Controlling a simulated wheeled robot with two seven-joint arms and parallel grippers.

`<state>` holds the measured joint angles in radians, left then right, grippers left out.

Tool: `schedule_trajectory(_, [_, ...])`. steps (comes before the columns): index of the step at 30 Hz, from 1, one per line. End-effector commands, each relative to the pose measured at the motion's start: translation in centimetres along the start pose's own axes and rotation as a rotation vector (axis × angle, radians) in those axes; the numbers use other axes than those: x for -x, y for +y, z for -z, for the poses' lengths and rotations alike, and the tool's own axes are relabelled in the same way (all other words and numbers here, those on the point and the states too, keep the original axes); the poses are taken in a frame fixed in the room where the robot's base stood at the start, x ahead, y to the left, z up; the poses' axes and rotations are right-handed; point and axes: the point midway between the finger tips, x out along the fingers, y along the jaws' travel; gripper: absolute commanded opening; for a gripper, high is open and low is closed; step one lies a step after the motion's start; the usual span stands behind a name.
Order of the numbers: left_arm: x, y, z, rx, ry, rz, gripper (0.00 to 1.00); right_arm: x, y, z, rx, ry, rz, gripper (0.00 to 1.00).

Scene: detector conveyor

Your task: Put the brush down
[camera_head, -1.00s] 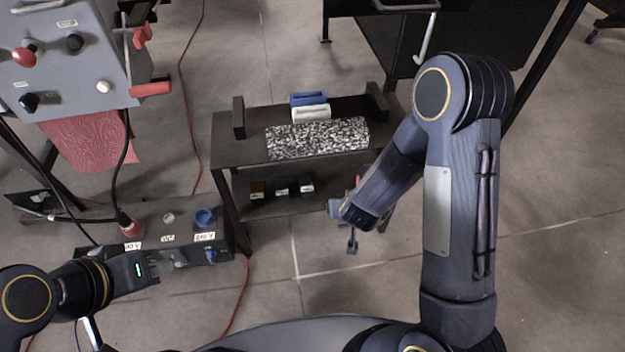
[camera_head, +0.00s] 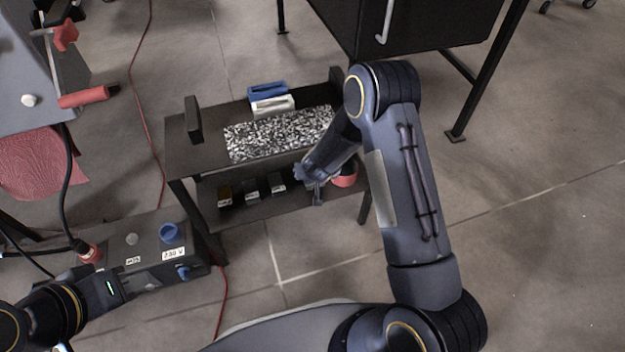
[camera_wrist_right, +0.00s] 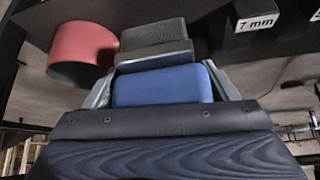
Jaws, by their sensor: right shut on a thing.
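My right gripper (camera_head: 316,184) reaches in beside the lower shelf (camera_head: 268,208) of the dark cart, at its right end. In the right wrist view its grey fingers (camera_wrist_right: 162,95) stand on either side of a blue block-like part (camera_wrist_right: 163,86), with a dark grey block (camera_wrist_right: 152,38) just beyond. I take these to be the held brush; in the head view it is small, dark and partly hidden. I cannot tell whether it touches the shelf. My left gripper (camera_head: 133,287) is by the grey socket box; its finger gap is unclear.
A red cup (camera_head: 346,176) stands close beside the right gripper and also shows in the right wrist view (camera_wrist_right: 82,55). Several small labelled blocks (camera_head: 251,195) sit on the lower shelf.

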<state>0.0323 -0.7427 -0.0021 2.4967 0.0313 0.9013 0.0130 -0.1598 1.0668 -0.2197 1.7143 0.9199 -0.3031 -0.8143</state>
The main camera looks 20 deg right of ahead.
Motion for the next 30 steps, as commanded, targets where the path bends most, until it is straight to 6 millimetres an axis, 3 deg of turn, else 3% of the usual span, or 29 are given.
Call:
schedule_trajectory(7, [-0.7,-0.3,-0.4,0.0,0.0,0.0,0.0,-2.2,0.0,0.1,-0.001,0.001,-0.001,0.59])
schedule_trajectory(12, [-1.9,-0.9,-1.0,0.0,0.0,0.0,0.0,-4.3,0.0,-1.4,-0.001,-0.001,-0.001,0.59])
schedule_trajectory(24, [-2.0,-0.9,-1.0,0.0,0.0,0.0,0.0,-4.6,0.0,-1.6,0.001,0.001,-0.001,0.59])
schedule_trajectory(25, [-1.9,-0.9,-1.0,0.0,0.0,0.0,0.0,-4.5,0.0,-1.6,0.001,0.001,0.0,0.84])
schedule_trajectory(27, [-1.9,-0.9,-1.0,0.0,0.0,0.0,0.0,-4.4,0.0,-1.5,0.001,0.001,-0.001,0.89])
schedule_trajectory(30, [-1.9,-0.9,-1.0,0.0,0.0,0.0,0.0,-4.4,0.0,-1.6,0.001,0.001,-0.001,0.89])
